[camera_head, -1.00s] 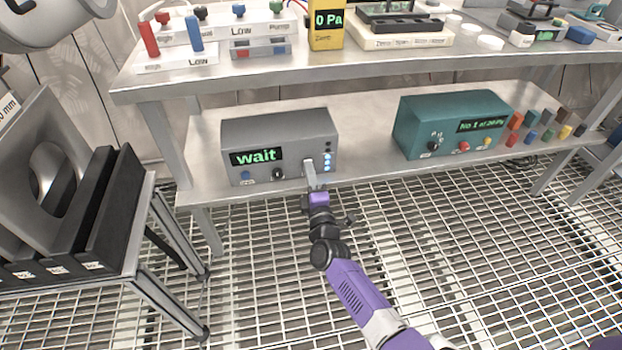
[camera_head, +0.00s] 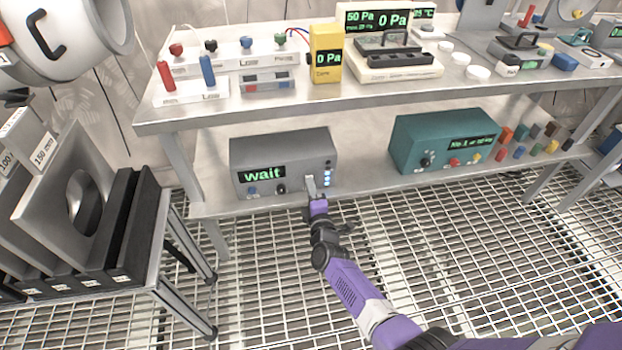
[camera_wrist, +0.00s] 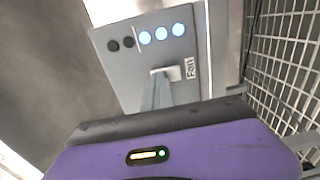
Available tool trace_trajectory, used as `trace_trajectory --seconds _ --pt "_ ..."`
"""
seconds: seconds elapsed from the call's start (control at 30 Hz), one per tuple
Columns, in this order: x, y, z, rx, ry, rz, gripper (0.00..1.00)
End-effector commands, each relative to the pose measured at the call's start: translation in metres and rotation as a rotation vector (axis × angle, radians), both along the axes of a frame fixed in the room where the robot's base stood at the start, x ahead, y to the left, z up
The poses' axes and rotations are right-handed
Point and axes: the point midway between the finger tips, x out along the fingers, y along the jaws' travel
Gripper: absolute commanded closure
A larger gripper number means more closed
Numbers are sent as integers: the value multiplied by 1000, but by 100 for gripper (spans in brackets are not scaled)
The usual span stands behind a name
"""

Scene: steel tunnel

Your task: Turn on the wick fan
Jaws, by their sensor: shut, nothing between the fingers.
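The grey box (camera_head: 290,150) on the lower shelf has a green display reading "wait", a blue knob and a black knob on its front. In the wrist view its panel (camera_wrist: 200,85) carries a label that seems to read "Fan", with three lit blue-white lamps (camera_wrist: 161,33) and two dark ones in a row. My gripper (camera_head: 311,181) is shut and empty, its fingertips at the right part of the box's front, just left of the lamp column. In the wrist view the fingertips (camera_wrist: 163,76) meet the panel beside the label, hiding what lies behind them.
A teal box (camera_head: 440,140) and several small coloured blocks stand right on the lower shelf (camera_head: 365,178). The upper shelf (camera_head: 290,93) holds a yellow meter (camera_head: 325,55) reading 0 Pa and other instruments. A rack of dark plates (camera_head: 115,225) stands left. Grating floor is open.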

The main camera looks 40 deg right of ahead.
Motion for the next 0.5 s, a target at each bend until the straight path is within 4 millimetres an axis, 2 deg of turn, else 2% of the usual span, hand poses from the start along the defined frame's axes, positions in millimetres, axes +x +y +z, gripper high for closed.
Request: trace_trajectory --seconds 0.03,0.27,0.37,0.5 --pt "6 -4 5 5 -8 -3 100" --pt "4 -4 6 5 -10 -4 100" --pt "-4 1 7 5 -9 -4 100" --pt "-24 16 9 2 -5 -1 100"
